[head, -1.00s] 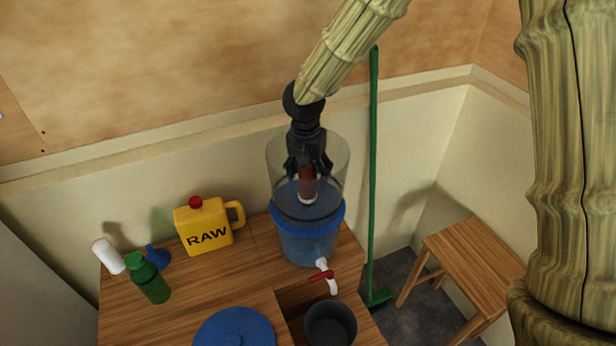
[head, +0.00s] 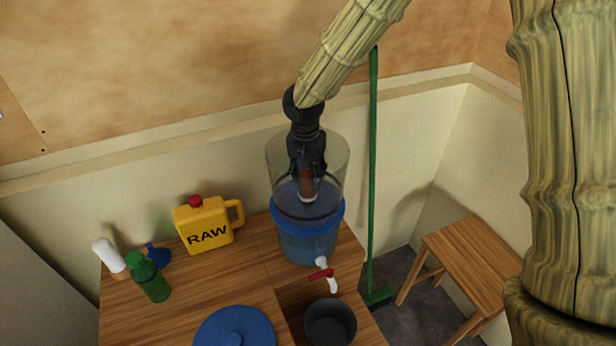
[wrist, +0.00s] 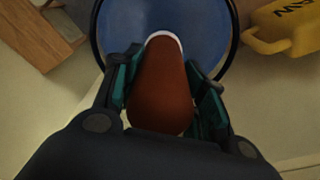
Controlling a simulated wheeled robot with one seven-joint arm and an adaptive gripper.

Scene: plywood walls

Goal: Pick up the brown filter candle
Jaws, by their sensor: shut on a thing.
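The brown filter candle (head: 308,184) has a white lower end and stands upright inside the clear upper chamber of the water filter (head: 308,232). My gripper (head: 307,168) reaches down into that chamber from above and is shut on the candle's upper part. In the wrist view the candle (wrist: 163,90) lies between the two fingers (wrist: 162,88), with the blue inside of the filter (wrist: 205,35) beyond its white end. I cannot tell whether the candle's lower end touches the chamber floor.
The clear chamber wall surrounds my gripper. A green broom (head: 373,180) and a wooden stool (head: 472,258) are at right.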

